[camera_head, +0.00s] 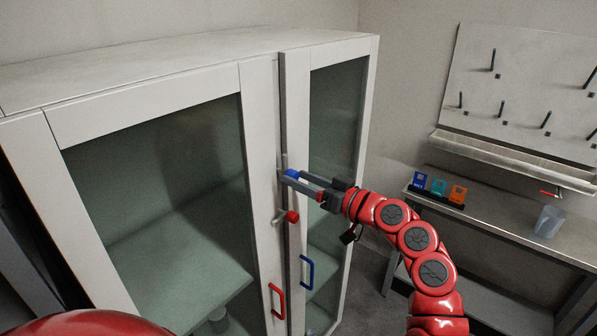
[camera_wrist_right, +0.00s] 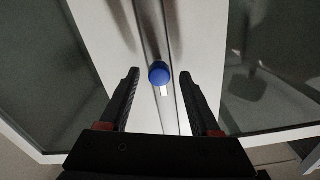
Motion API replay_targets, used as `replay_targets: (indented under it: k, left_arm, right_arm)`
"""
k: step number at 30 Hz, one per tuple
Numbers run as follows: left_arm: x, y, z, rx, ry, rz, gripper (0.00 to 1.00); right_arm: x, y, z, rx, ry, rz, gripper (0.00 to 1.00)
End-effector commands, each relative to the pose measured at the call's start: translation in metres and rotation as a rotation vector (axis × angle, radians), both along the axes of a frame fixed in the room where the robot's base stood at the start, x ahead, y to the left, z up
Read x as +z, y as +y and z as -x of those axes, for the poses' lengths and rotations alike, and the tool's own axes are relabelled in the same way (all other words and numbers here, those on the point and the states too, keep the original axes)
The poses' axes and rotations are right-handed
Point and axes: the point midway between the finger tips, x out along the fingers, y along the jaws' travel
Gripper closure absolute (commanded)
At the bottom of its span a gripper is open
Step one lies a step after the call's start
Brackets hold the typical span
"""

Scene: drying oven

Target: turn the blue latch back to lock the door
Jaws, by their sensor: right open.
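The blue latch (camera_head: 291,174) sits on the upper part of the seam between the two cabinet doors. In the right wrist view the blue latch (camera_wrist_right: 159,72) is a round blue knob with a small white tab below it in the picture. My right gripper (camera_head: 290,180) reaches in from the right at the latch. Its fingers are open, one on each side of the knob, with visible gaps in the wrist view. The right door (camera_head: 335,120) has a blue handle (camera_head: 307,272) and stands at the seam; a dark line runs along its edge. My left gripper is out of view.
The left door (camera_head: 150,105) has a red handle (camera_head: 276,300). A red latch (camera_head: 292,217) sits below the blue one, close under my right gripper. At right, a bench (camera_head: 500,228) holds colored holders (camera_head: 438,188) and a clear cup (camera_head: 549,221); a pegboard (camera_head: 520,80) hangs above.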

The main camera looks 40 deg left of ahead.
Motion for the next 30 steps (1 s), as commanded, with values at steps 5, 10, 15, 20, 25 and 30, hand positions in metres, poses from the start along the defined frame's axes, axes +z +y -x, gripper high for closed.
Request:
replay_targets:
  k: [5,10,15,20,25,30]
  left_arm:
    - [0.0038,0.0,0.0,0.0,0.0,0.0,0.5]
    - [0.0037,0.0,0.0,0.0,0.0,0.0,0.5]
    - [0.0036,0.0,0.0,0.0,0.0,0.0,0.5]
    - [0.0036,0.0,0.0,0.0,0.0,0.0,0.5]
    - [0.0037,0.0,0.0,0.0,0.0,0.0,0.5]
    - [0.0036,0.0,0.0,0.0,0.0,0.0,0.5]
  right_arm:
    - [-0.0003,0.0089,-0.0006,0.001,0.001,0.002,0.36]
    - [-0.0008,0.0097,-0.0013,-0.002,0.0,0.001,0.36]
    - [-0.0009,0.0096,-0.0012,-0.002,0.001,0.001,0.45]
    - [-0.0009,0.0095,-0.0012,-0.002,0.001,0.001,0.74]
    - [-0.001,0.0094,-0.0013,-0.002,0.001,0.001,1.0]
    - [-0.001,0.0094,-0.0013,-0.002,0.002,0.001,1.0]
